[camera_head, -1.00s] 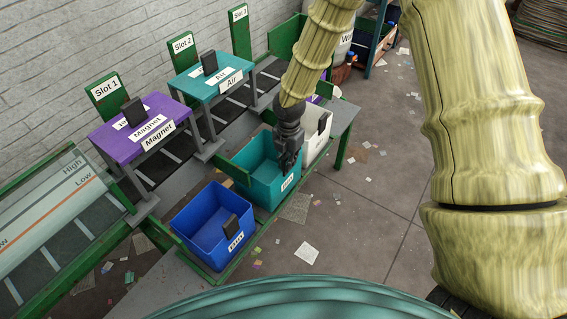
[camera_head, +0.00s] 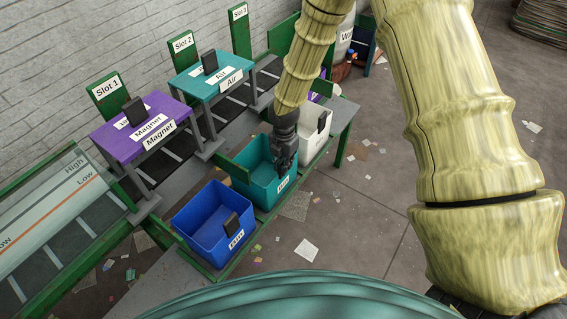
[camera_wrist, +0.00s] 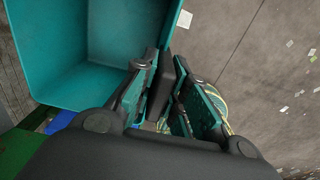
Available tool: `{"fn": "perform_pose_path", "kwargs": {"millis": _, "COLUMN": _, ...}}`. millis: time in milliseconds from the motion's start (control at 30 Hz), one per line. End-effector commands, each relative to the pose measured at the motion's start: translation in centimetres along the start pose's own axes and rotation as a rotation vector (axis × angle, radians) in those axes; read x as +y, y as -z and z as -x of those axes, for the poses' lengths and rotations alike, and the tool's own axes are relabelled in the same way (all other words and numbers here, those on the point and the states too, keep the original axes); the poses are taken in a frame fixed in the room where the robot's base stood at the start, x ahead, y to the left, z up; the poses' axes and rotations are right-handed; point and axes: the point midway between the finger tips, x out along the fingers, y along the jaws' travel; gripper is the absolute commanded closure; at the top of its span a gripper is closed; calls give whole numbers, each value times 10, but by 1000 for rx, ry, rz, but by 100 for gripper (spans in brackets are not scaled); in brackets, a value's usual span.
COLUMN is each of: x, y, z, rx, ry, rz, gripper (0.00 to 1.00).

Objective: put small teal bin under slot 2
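The small teal bin (camera_head: 257,178) stands on a low green-edged shelf, between a blue bin and a white bin. It looks empty, and its open inside fills the upper left of the wrist view (camera_wrist: 115,40). My gripper (camera_head: 284,172) is at the bin's near right wall, pointing down. In the wrist view its fingers (camera_wrist: 166,85) are drawn in on both sides of the bin's dark handle block and appear shut on it. The slot 2 sign (camera_head: 182,43) stands behind a teal table labelled Air (camera_head: 196,86), with a belt section below.
The blue bin (camera_head: 196,218) stands in front of the teal one, and the white bin (camera_head: 318,135) stands close behind it. The purple Magnet table (camera_head: 118,146) is at slot 1, left of the Air table. Floor to the right is open, with scattered scraps.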

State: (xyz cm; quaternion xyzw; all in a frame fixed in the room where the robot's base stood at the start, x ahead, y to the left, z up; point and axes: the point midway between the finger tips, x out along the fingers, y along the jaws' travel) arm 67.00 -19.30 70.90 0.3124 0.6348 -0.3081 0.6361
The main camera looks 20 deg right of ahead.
Motion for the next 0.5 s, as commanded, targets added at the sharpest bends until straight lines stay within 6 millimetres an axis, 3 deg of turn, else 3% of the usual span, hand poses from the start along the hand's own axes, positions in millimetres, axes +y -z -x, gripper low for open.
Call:
{"fn": "perform_pose_path", "kwargs": {"millis": 67, "x": 0, "y": 0, "z": 0, "rx": 0, "ry": 0, "rz": 0, "gripper": 66}}
{"fn": "perform_pose_path", "kwargs": {"millis": 500, "x": 0, "y": 0, "z": 6, "rx": 0, "ry": -1, "rz": -1, "gripper": 66}}
